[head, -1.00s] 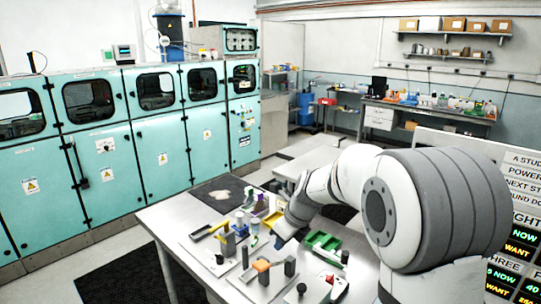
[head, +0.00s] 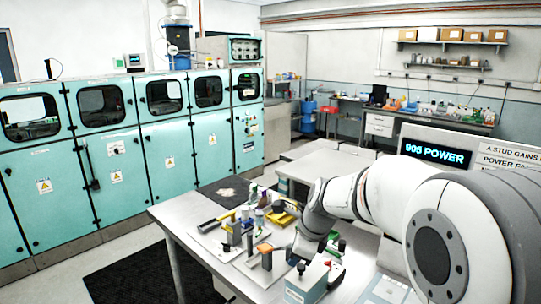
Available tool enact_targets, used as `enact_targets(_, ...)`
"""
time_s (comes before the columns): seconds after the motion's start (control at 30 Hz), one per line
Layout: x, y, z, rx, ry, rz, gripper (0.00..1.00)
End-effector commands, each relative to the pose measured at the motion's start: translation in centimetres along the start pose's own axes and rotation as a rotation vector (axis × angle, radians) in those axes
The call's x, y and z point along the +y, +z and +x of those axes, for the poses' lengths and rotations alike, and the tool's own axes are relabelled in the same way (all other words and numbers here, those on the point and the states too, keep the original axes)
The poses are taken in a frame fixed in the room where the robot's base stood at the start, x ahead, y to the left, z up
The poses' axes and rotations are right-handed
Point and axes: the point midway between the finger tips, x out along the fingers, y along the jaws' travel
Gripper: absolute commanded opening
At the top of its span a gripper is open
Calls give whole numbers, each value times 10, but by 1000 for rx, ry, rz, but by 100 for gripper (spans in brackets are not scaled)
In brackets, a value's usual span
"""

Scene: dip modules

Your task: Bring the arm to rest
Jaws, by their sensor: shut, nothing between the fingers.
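My arm, white with grey bands, reaches in from the right of the head view and bends down over the metal table (head: 180,228). My gripper (head: 303,252) is at the low end of the arm, small and partly hidden behind a grey-blue box (head: 307,283). It is shut and I see nothing held in it. It is close above the table's right part, near the modules. I cannot tell whether it touches anything.
Small modules with grey posts, an orange-topped block (head: 265,248) and a yellow tray (head: 281,219) crowd the table around my gripper. A dark mat (head: 222,194) lies at the table's back. Teal cabinets (head: 120,170) stand left. A sign board (head: 436,154) stands behind my arm.

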Motion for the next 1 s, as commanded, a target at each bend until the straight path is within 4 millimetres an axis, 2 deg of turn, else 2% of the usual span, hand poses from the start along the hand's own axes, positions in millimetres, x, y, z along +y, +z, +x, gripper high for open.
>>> enact_targets(0.17, 29, -22, -16, 35, -13, -279, 0)
enact_targets(0.27, 53, -39, -26, 67, -16, -508, 0)
enact_targets(0.5, 122, -90, -44, 170, 18, -1148, 0)
enact_targets(0.7, 171, -127, -46, 246, 87, -1603, 0)
enact_targets(0.83, 190, -141, -45, 273, 128, -1782, 0)
enact_targets(1.0, 199, -145, -44, 284, 151, -1869, 0)
